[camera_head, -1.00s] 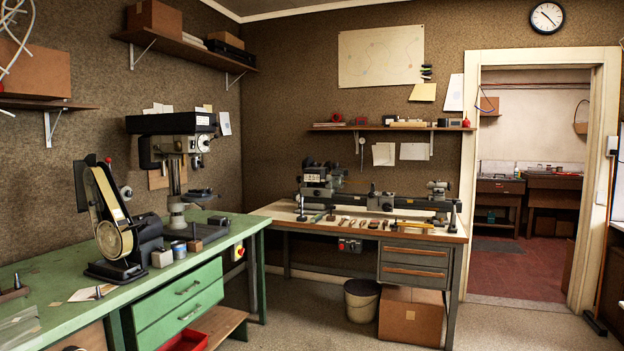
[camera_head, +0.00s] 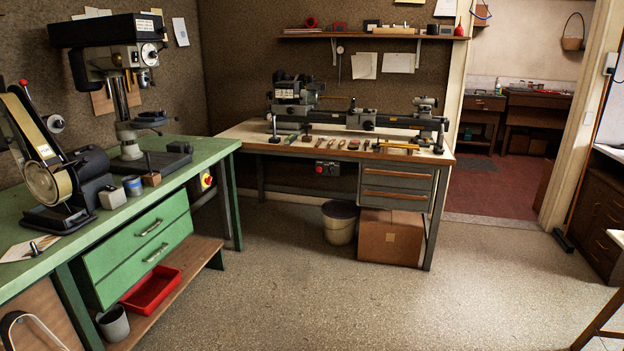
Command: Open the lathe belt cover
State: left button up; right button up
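A small bench lathe (camera_head: 362,121) stands along the back of the wooden-topped workbench (camera_head: 240,131) by the far wall. Its grey headstock (camera_head: 297,92) is at the left end. The belt cover cannot be told apart from the headstock at this distance, nor whether it is open or shut. Several hand tools lie in a row on the bench in front of the lathe. Neither of my grippers shows in the head view.
A green workbench (camera_head: 205,150) with a belt grinder (camera_head: 42,165) and a drill press (camera_head: 120,85) runs along the left. A bucket (camera_head: 340,223) and a cardboard box (camera_head: 390,240) stand under the lathe bench. The floor (camera_head: 330,300) before it is clear. A doorway opens at right.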

aim_at(288, 90)
jog(key=i+u, duration=0.35)
jog(key=i, duration=1.6)
